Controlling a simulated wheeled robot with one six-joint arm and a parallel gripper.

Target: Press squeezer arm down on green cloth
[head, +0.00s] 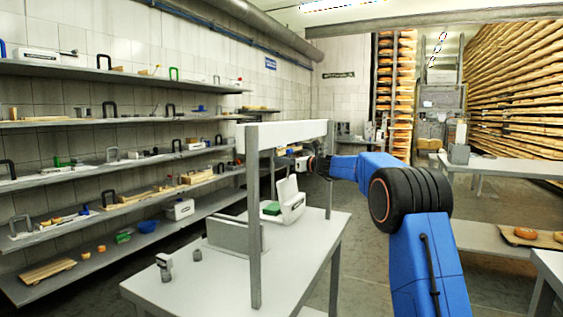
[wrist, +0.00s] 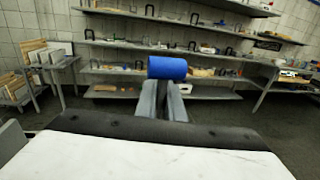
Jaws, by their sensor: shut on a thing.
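A white squeezer (head: 293,208) stands on the grey-white table under a frame, with its squeezer arm (head: 287,189) raised and tilted up. A green cloth (head: 272,208) lies at its left side, below the raised arm. My gripper (head: 290,161) reaches in from the right through the frame, above the squeezer. In the wrist view my gripper's grey fingers (wrist: 165,98) are shut on a blue cylinder (wrist: 167,68) at their tips. I cannot tell whether this cylinder is joined to the squeezer arm.
The frame's post (head: 254,220) and white top beam (head: 290,131) stand close around my gripper. A grey upright panel (head: 233,237) and small metal pieces (head: 164,266) are on the table's left. Shelves (head: 110,122) with many tools line the left wall.

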